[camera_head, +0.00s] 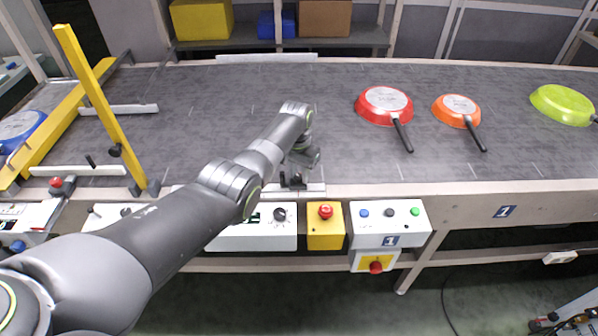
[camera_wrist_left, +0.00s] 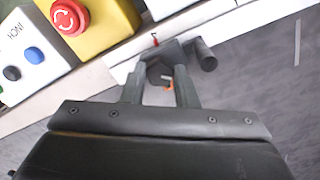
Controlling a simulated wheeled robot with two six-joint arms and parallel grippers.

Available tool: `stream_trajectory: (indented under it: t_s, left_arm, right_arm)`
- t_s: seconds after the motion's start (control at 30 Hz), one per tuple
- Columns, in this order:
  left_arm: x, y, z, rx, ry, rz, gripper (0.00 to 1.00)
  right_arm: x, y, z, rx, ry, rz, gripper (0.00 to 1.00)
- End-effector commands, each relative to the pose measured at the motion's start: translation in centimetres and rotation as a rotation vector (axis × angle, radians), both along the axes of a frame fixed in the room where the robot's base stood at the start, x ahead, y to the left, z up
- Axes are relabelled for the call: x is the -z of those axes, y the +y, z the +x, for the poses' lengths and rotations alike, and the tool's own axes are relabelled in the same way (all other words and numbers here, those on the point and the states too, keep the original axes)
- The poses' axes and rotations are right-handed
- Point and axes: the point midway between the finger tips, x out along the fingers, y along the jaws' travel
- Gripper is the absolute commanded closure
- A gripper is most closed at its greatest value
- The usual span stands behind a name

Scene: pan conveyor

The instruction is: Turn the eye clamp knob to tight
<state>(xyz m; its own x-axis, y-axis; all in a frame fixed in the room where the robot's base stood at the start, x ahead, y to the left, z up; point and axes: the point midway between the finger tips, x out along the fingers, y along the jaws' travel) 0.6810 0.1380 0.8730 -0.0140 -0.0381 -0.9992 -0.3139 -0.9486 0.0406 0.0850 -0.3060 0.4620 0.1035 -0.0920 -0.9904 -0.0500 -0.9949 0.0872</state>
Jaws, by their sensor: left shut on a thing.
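The eye clamp knob (camera_wrist_left: 160,71) is a small dark knob with an orange mark just below it. It sits between the two fingers of my left gripper (camera_wrist_left: 162,78) in the left wrist view, and the fingers partly cover it. My left gripper is shut on it. A dark bracket with a short round cylinder (camera_wrist_left: 205,54) stands right beside it. In the head view my left gripper (camera_head: 303,158) is low at the belt's near edge, over a small dark mount (camera_head: 293,181). The knob cannot be made out there. My right gripper is not in view.
The grey conveyor (camera_head: 232,105) carries a red pan (camera_head: 384,101), an orange pan (camera_head: 456,107) and a green pan (camera_head: 562,104). A yellow box with a red emergency button (camera_head: 326,211) and a button panel (camera_head: 368,213) are close to the gripper. A yellow bar (camera_head: 98,100) stands left.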

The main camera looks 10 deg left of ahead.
Motion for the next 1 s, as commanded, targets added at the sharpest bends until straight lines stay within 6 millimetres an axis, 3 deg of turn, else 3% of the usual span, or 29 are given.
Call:
stream_trajectory:
  t_s: [0.6, 1.0]
  left_arm:
    - [-0.13, -0.07, 0.20, 0.555, -0.005, 0.000, 0.96]
    - [-0.13, -0.09, 0.20, 0.748, -0.005, 0.001, 0.96]
  right_arm:
    - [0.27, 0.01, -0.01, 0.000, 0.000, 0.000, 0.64]
    - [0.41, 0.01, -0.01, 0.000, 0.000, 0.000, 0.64]
